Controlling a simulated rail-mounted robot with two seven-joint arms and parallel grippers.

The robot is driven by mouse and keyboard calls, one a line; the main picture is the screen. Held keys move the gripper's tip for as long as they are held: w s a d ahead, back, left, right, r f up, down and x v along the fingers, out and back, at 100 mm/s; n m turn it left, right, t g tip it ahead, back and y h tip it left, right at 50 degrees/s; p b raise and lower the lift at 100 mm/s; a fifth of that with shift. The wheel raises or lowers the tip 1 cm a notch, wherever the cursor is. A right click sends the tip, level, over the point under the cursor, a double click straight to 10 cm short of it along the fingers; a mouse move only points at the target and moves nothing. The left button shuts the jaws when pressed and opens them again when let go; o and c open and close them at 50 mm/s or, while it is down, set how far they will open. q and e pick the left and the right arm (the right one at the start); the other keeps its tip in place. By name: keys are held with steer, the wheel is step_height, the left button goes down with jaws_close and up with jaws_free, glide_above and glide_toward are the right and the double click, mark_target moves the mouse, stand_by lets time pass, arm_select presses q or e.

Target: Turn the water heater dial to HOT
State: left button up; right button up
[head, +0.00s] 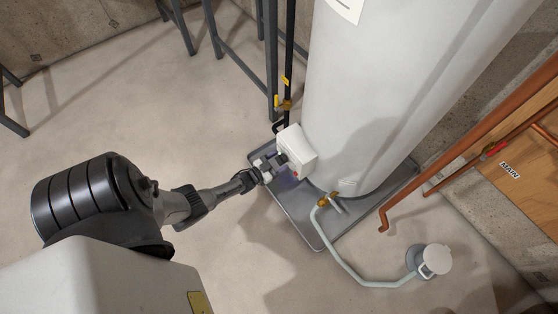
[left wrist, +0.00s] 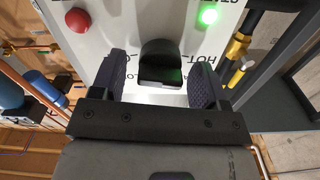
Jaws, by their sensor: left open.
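The water heater's white control box (head: 299,148) sits low on the side of the heater tank (head: 375,95). My left gripper (head: 272,164) is right at the box's front face. In the left wrist view, the black dial (left wrist: 160,66) stands out from the white panel (left wrist: 130,25). The open fingers of my left gripper (left wrist: 160,78) stand on either side of the dial, with small gaps showing. The word HOT (left wrist: 207,58) is printed right of the dial, and other lettering is partly hidden by the fingers. My right gripper is not in view.
A red button (left wrist: 78,20) and a lit green lamp (left wrist: 208,16) are on the panel. The tank stands in a grey drain pan (head: 315,235). Copper pipes (head: 470,150) are at right. The floor at left is mostly clear.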

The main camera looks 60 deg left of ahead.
arm_select(q)
steer(key=s+d+p, duration=0.1)
steer(key=s+p, duration=0.3)
steer(key=s, duration=0.9)
steer(key=shift+s+d, duration=0.25)
steer(key=shift+d, duration=0.05)
